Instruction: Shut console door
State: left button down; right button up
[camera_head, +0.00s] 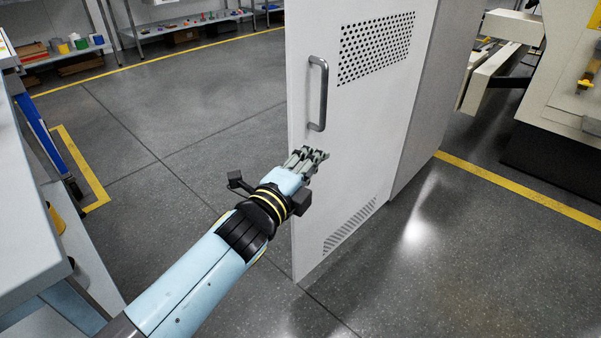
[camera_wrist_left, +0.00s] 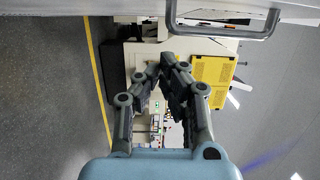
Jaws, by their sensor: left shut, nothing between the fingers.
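The console door (camera_head: 365,130) is a tall white panel with a perforated patch near its top and slanted slots near its bottom. A grey bar handle (camera_head: 318,93) stands upright near its left edge. I cannot tell how far the door stands open. My left gripper (camera_head: 316,155) is shut and empty, just below the handle in the picture; whether it touches the door is unclear. In the left wrist view, the gripper's fingertips (camera_wrist_left: 172,62) come together, and the handle (camera_wrist_left: 235,30) shows at the upper right, apart from them. My right gripper is not in view.
A grey panel (camera_head: 440,100) adjoins the door on the right. A pale machine (camera_head: 560,90) stands at the far right. A workbench (camera_head: 25,200) is close at the left. Shelves (camera_head: 190,25) stand at the back. The floor left of the door is clear.

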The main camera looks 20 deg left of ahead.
aim_at(306, 143)
pick_arm(q)
jog(key=shift+w+a, duration=0.55)
jog(key=shift+w, duration=0.25)
jog(key=shift+w+a, duration=0.55)
jog(key=shift+w, duration=0.25)
jog(key=shift+w+a, duration=0.55)
jog(key=shift+w, duration=0.25)
